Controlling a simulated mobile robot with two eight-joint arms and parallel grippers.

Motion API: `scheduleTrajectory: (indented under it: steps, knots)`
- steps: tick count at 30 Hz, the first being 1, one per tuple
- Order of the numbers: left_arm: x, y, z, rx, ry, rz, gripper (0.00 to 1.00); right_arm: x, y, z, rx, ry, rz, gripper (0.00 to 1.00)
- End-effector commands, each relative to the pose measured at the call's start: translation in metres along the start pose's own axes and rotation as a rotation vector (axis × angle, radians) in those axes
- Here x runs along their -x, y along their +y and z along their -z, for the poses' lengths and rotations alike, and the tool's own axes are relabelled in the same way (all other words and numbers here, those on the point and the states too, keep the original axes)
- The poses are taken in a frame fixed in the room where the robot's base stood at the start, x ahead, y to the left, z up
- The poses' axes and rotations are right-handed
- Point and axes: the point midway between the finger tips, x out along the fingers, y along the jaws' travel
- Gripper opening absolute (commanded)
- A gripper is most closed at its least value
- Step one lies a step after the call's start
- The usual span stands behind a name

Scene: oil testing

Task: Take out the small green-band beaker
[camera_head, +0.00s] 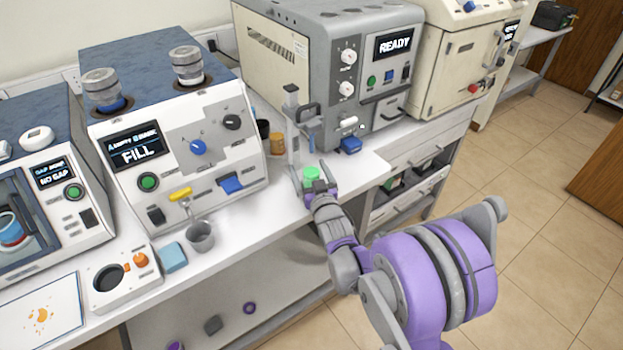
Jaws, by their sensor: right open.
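A small green item (311,173), seemingly the green-band beaker, is on the white bench top in front of the grey machine marked READY. Only its green part shows clearly; my gripper hides its lower part. My right gripper (311,180) reaches over the bench from the lower right. It is open, with one finger on each side of the green item. I cannot tell whether the fingers touch it. My left gripper is not in view.
An amber jar (277,143) stands behind my gripper. Bench right of it is clear.

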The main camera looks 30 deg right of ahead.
Motion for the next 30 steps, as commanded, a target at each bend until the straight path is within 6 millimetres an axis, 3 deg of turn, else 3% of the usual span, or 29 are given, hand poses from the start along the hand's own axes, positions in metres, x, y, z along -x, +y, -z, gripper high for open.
scheduleTrajectory:
  steps: [2,17,30]
  knots:
    - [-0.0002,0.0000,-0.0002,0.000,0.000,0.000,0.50,0.0004,0.0000,-0.0002,0.000,0.000,0.000,0.91]
    - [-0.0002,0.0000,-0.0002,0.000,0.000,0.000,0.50,0.0007,-0.0001,-0.0001,0.000,0.000,0.000,0.01]
    - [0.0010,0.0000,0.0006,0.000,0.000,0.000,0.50,0.0009,0.0000,0.0084,0.000,0.000,0.000,0.00]
